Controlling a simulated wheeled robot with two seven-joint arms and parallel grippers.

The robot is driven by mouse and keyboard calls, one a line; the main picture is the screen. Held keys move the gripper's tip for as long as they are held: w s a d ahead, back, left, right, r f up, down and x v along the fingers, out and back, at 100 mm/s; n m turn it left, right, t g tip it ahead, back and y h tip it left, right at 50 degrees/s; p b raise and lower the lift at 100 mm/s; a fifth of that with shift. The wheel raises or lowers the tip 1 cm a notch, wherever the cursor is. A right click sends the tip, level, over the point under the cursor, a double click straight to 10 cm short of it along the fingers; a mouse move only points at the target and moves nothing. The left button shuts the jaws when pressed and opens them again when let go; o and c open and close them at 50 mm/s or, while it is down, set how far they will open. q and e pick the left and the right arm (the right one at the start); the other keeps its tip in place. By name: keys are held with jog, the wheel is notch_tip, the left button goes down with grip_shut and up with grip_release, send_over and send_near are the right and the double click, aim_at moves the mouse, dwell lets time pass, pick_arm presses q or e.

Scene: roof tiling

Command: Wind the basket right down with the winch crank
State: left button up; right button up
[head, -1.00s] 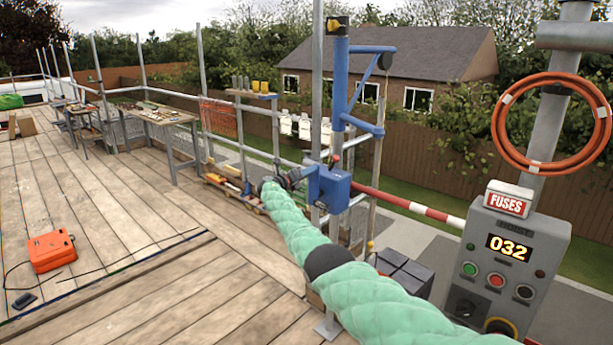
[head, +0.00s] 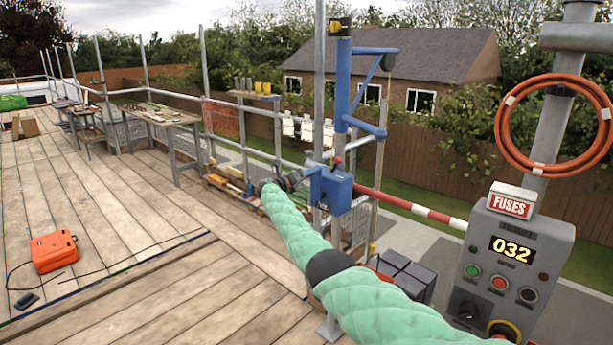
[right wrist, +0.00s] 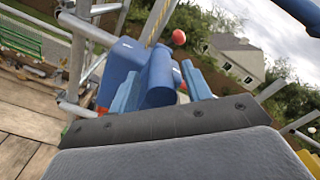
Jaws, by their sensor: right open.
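The blue winch box (head: 331,190) is fixed to the scaffold post under the blue hoist frame (head: 342,85). A small red knob (head: 337,160) shows on top of it; a red ball (right wrist: 178,37) shows beyond the blue parts in the right wrist view. I cannot make out the whole crank arm. My right gripper (head: 297,178) is at the left side of the winch box, open and holding nothing that I can see. The basket is not visible in either view. My left gripper is out of view.
A red-and-white bar (head: 415,208) runs right from the winch. A grey control box (head: 512,262) reading 032 stands at the right. Dark crates (head: 405,275) sit below the bar. An orange case (head: 54,250) with a cable lies on the otherwise mostly clear deck at left.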

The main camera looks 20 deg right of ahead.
pick_arm(q)
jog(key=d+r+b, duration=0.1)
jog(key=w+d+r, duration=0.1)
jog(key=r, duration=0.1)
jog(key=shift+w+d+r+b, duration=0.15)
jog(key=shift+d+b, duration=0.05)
jog(key=shift+b, duration=0.15)
pick_arm(e)
jog(key=v, duration=0.7)
